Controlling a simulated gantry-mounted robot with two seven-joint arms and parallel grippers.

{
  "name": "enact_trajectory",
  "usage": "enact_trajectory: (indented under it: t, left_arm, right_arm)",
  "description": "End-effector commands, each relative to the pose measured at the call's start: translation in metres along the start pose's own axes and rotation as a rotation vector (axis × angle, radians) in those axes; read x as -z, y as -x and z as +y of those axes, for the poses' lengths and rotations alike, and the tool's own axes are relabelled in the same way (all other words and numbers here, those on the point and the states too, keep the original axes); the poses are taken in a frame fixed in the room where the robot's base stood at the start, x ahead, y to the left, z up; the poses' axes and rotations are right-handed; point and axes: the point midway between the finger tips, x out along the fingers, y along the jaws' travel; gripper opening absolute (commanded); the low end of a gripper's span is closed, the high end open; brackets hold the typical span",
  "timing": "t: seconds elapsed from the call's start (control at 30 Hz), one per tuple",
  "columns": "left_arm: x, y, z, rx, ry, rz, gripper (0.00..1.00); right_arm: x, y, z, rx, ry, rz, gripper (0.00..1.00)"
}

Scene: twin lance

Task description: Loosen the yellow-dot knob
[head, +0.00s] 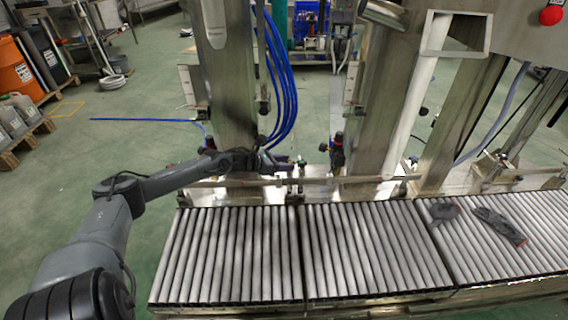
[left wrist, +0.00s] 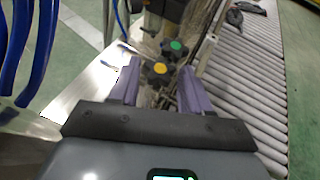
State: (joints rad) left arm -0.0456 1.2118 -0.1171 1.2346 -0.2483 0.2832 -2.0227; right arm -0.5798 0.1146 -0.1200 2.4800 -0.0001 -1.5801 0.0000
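The yellow-dot knob (left wrist: 158,72) is a dark lobed knob with a yellow centre in the left wrist view. It appears between the two purple-grey fingers of my left gripper (left wrist: 160,80), which are open with a visible gap on each side. I cannot tell how deep the knob sits between them. A similar green-dot knob (left wrist: 175,47) is just beyond it, up and right. In the head view my left gripper (head: 284,165) reaches to the knob area beside the steel column, and the yellow dot cannot be made out. My right gripper is not in view.
Blue hoses (head: 283,80) hang by the column, left of the knobs in the wrist view. A roller conveyor (head: 235,255) runs along the front. Dark glove-like items (head: 500,226) lie on its right part. A thin rail (head: 330,181) runs behind the rollers.

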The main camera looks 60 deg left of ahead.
Motion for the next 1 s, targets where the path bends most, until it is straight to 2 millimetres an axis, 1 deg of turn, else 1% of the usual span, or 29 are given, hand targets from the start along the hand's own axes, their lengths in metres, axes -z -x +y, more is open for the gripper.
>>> enact_trajectory:
  t: [0.03, 0.23, 0.37, 0.53, 0.77, 0.9, 1.0]
  left_arm:
    - [0.0, 0.0, 0.0, 0.0, 0.0, 0.0, 0.39]
    - [0.0, 0.0, 0.0, 0.0, 0.0, 0.0, 0.09]
    - [-0.001, 0.0, 0.0, -0.003, 0.001, 0.0, 0.08]
    - [-0.004, 0.002, -0.002, -0.034, 0.015, 0.0, 0.08]
    - [-0.007, 0.003, -0.006, -0.149, 0.065, -0.001, 0.08]
    - [-0.007, 0.002, -0.009, -0.25, 0.108, -0.001, 0.08]
    - [-0.007, 0.001, -0.011, -0.324, 0.138, -0.001, 0.08]
  right_arm:
    - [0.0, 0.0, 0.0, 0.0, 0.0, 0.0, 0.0]
    - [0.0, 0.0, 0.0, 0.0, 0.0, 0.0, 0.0]
    - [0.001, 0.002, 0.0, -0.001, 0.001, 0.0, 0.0]
    - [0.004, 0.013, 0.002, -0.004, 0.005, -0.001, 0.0]
    - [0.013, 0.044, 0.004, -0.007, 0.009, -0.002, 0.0]
    - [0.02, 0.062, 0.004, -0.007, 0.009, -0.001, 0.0]
    - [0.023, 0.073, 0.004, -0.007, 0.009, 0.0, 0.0]
